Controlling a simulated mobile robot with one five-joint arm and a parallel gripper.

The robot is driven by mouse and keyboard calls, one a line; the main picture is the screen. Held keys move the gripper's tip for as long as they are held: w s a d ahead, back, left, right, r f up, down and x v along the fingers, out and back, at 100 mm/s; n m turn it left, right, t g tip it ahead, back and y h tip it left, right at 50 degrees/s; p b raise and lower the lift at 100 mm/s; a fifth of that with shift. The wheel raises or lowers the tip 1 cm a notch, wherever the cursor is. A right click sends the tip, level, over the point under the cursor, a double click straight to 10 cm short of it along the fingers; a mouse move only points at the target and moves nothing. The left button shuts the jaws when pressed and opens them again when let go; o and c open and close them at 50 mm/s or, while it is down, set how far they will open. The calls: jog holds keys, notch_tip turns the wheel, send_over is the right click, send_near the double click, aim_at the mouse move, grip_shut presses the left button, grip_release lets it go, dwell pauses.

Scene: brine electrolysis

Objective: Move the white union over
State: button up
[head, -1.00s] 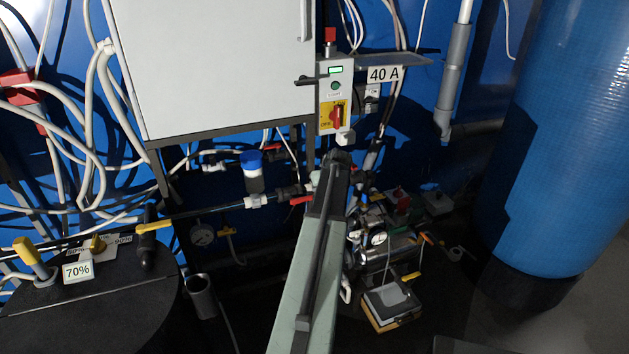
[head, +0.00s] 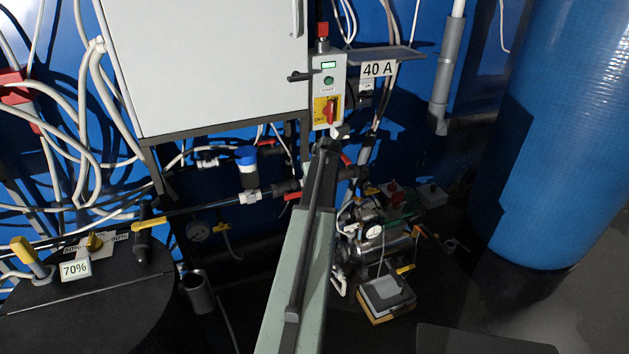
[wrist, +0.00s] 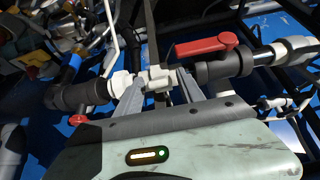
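A white union (wrist: 157,77) sits on the pipe line in the wrist view, between the fingertips of my gripper (wrist: 162,79). The fingers reach to either side of it. I cannot tell whether they press on it or stand just clear. Another white fitting (wrist: 121,83) lies close to its left, next to a dark grey pipe body (wrist: 80,94). A grey valve with a red handle (wrist: 207,46) is just to its right. In the head view my own arm hides the gripper and the union from sight.
A blue-capped fitting (head: 248,170) and a white pipe fitting (head: 249,196) are left of the arm. A metal pump (head: 382,245) and blue tank (head: 560,130) stand right.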

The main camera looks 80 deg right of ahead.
jog(key=p+v, duration=0.6)
jog(key=v, duration=0.2)
jog(key=shift+p, duration=0.35)
jog(key=shift+f, duration=0.1)
